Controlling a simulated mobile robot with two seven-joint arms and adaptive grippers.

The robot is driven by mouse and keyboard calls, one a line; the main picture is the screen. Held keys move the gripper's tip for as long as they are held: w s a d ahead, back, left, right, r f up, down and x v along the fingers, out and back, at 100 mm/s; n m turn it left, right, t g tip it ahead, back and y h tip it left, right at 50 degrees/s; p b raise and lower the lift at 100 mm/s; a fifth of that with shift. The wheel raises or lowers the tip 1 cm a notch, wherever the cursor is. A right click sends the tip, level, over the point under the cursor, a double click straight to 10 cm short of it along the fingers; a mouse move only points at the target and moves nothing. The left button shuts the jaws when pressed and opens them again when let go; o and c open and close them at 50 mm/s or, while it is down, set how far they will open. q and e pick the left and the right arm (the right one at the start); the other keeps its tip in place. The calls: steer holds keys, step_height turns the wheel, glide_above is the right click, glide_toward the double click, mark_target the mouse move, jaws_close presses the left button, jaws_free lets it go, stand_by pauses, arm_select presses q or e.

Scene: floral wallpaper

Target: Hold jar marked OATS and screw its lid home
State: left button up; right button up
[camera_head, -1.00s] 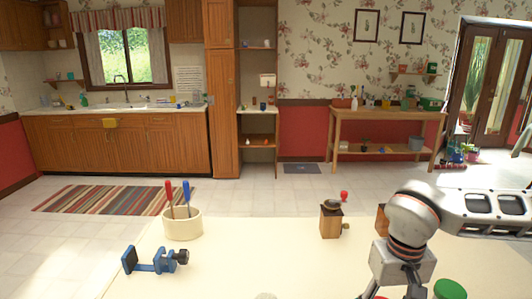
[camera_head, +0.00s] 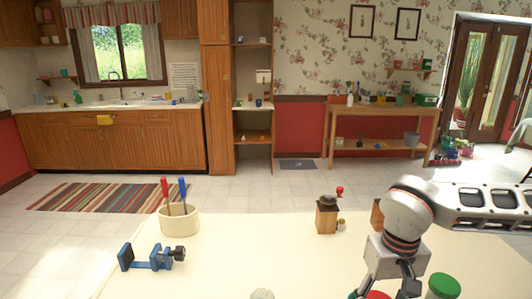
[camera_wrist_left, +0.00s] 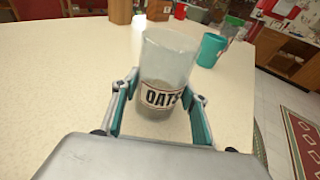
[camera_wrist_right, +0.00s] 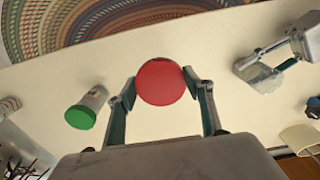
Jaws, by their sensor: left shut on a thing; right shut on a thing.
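The clear glass jar marked OATS (camera_wrist_left: 160,98) stands upright in the left wrist view, with a black-on-white label and some contents low down. No lid shows on it. My left gripper (camera_wrist_left: 160,112) is shut around its lower part. The round red lid (camera_wrist_right: 160,82) is in the right wrist view, and my right gripper (camera_wrist_right: 160,92) is shut on its sides. The jar also shows in that view (camera_wrist_right: 264,78), in the left gripper, apart from the lid. In the head view the lid (camera_head: 377,295) is cut by the bottom edge. My left arm is out of that view.
A green-lidded jar (camera_wrist_right: 87,108) stands beside my right gripper. A teal cup (camera_wrist_left: 212,48) is beyond the OATS jar. A blue clamp (camera_head: 150,257), a tool crock (camera_head: 179,219) and a grinder (camera_head: 327,215) are on the table. The table's middle is clear.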

steer(key=shift+w, duration=0.1)
steer(key=w+a, duration=0.7)
steer(key=a, duration=0.5)
glide_toward(262, 291)
steer(key=s, duration=0.3)
steer(key=shift+s, duration=0.1)
steer(key=shift+f, duration=2.3)
steer(key=shift+f, duration=0.7)
stand_by(0.6)
steer(key=o, duration=0.9)
